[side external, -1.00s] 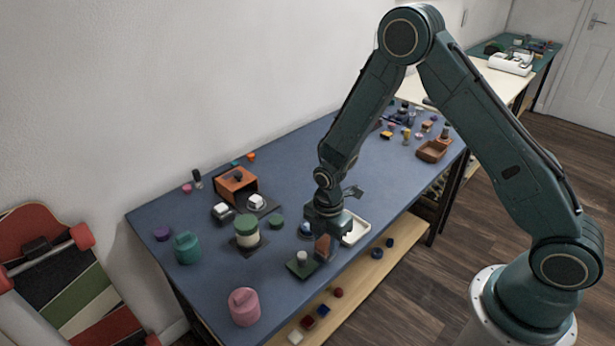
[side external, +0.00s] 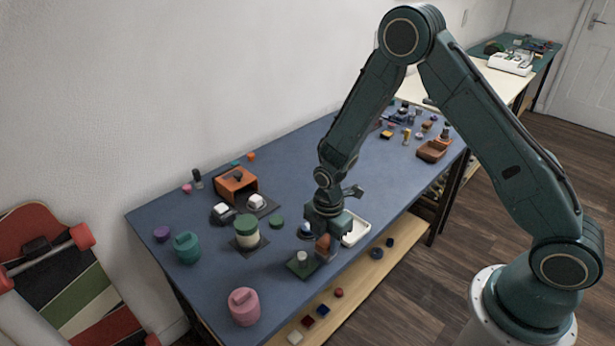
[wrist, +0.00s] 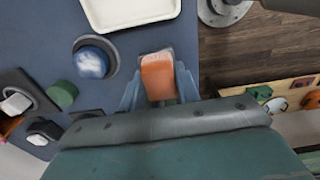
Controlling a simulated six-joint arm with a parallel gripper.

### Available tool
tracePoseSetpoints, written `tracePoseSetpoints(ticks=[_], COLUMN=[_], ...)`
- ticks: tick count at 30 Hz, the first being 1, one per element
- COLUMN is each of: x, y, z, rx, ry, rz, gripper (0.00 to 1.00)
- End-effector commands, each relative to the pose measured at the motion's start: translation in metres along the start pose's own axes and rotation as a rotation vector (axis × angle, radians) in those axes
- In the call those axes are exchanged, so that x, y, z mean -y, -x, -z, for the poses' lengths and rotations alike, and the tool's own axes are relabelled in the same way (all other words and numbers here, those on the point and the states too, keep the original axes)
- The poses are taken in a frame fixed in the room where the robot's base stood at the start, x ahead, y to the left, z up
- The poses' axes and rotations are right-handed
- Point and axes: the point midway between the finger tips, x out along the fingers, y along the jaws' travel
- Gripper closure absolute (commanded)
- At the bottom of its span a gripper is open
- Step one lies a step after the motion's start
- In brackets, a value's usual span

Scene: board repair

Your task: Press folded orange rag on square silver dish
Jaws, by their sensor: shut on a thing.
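The folded orange rag (side external: 322,247) is a small orange-brown block held in my gripper (side external: 324,239). In the wrist view the rag (wrist: 158,77) sits between the two fingers of my gripper (wrist: 158,88), which are shut on it. A pale, nearly white square dish with a raised rim (side external: 358,230) lies on the blue table just right of the gripper in the side view. In the wrist view the dish (wrist: 128,14) is at the top, apart from the rag. The gripper hides part of the dish in the side view.
A dark green square base with a white peg (side external: 301,264) stands close left of the rag. A round dark holder with a blue-white top (wrist: 94,60) is near the dish. A pink jar (side external: 244,307) stands at the front. The table's front edge is close by.

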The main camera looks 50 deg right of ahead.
Motion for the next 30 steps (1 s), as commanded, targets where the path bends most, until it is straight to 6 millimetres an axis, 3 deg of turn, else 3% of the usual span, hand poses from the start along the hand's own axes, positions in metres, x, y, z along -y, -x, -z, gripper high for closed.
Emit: tracePoseSetpoints(ticks=[30], x=[-0.001], y=[0.059], z=[0.0], rx=[0.0], ry=[0.0], rz=[-0.004], gripper=[0.86])
